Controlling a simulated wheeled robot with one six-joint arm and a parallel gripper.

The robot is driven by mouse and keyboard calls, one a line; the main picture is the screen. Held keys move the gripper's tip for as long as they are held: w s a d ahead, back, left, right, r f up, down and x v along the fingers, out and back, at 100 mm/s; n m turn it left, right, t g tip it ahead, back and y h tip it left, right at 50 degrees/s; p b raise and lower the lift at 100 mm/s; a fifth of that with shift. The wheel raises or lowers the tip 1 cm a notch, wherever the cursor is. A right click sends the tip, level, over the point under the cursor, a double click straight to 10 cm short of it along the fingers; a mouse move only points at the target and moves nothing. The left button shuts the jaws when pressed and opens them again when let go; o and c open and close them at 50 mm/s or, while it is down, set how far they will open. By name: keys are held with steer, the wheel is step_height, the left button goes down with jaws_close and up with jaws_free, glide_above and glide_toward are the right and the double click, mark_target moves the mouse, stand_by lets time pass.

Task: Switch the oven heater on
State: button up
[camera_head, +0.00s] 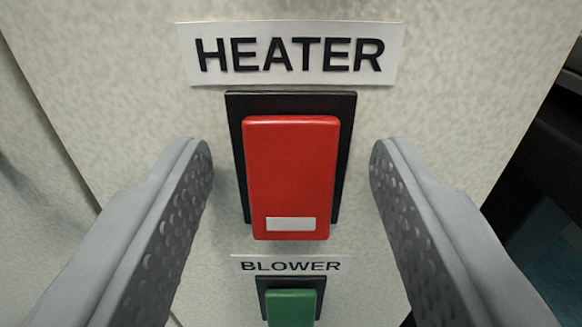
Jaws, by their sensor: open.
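A red rocker switch (290,170) in a black frame (346,110) sits on a pale speckled panel, under a white label reading HEATER (290,54). The lower end of the red rocker, with a white bar (291,224) on it, looks to stand out over the frame; its upper end looks set back. My gripper (290,165) is open and empty. Its two grey fingers show left and right of the switch in the picture, apart from it. I cannot tell how far the fingertips are from the panel.
Below is a green switch (291,307) in a black frame under a BLOWER label (291,265), cut off by the picture's lower edge. The panel (480,90) is bare on both sides of the heater switch. A dark gap (545,160) lies past its right edge.

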steer(key=c, duration=1)
steer(key=shift+f, duration=0.1)
steer(key=shift+t, duration=0.3)
steer(key=shift+f, duration=0.15)
steer(key=shift+s+f+t, duration=0.1)
steer(key=shift+f+t, duration=0.1)
steer(key=shift+t, duration=1.2)
steer(key=o, duration=1)
